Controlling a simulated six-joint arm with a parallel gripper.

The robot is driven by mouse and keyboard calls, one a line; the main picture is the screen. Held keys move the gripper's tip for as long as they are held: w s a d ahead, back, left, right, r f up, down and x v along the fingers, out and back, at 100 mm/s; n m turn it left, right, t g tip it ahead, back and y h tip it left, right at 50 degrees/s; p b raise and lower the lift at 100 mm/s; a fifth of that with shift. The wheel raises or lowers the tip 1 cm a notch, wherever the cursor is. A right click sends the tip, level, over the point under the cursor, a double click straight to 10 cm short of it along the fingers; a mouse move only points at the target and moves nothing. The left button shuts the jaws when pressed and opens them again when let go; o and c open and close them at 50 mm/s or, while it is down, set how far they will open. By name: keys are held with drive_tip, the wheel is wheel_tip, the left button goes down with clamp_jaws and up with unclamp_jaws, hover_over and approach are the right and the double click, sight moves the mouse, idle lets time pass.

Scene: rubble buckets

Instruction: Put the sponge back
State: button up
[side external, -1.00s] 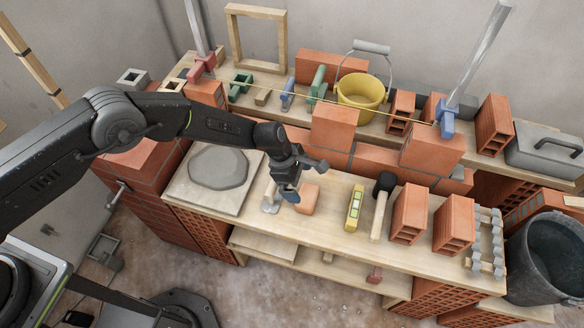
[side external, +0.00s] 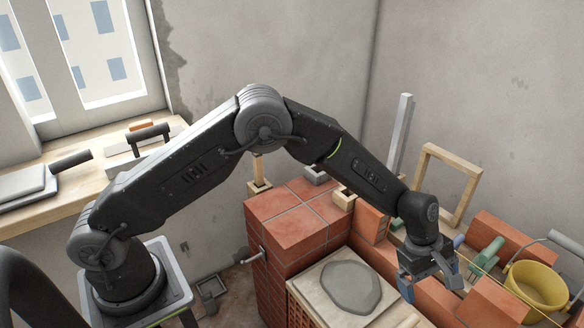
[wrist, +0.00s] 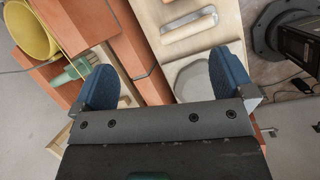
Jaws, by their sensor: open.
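My gripper (side external: 430,280) is open and empty, raised near the right end of the mortar board in the side view. In the wrist view its two blue fingers (wrist: 163,78) stand wide apart with nothing between them. I see no certain sponge in the current views. The front part of the workbench, where an orange block lay earlier, is outside the side view. A small orange thing (side external: 141,125) lies on the window ledge behind a dark handle; I cannot tell what it is.
The mortar board (side external: 310,287) holds a grey mortar patch (side external: 352,287). A brick pillar (side external: 285,228) stands beside it.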

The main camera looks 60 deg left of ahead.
drive_tip(key=s+a+r+m+t+y, duration=0.1)
drive_tip(key=s+a+r+m, duration=0.35)
drive_tip(key=a+r, duration=0.5)
drive_tip(key=s+a+r+m+t+y, duration=0.15)
drive_tip(key=s+a+r+m, duration=0.35)
drive_tip(key=r, duration=0.8)
drive_tip(key=s+a+m+t+y, duration=0.1)
drive_tip(key=s+a+m, duration=0.1)
drive_tip(key=s+a, duration=0.4)
drive_tip(key=s+a+r+m+t+y, duration=0.1)
drive_tip(key=s+a+m, duration=0.2)
drive_tip(key=s, duration=1)
drive_tip(key=a, duration=0.3)
drive_tip(key=shift+s+r, duration=0.15)
drive_tip(key=shift+r, duration=0.1)
drive_tip(key=shift+d, duration=0.1)
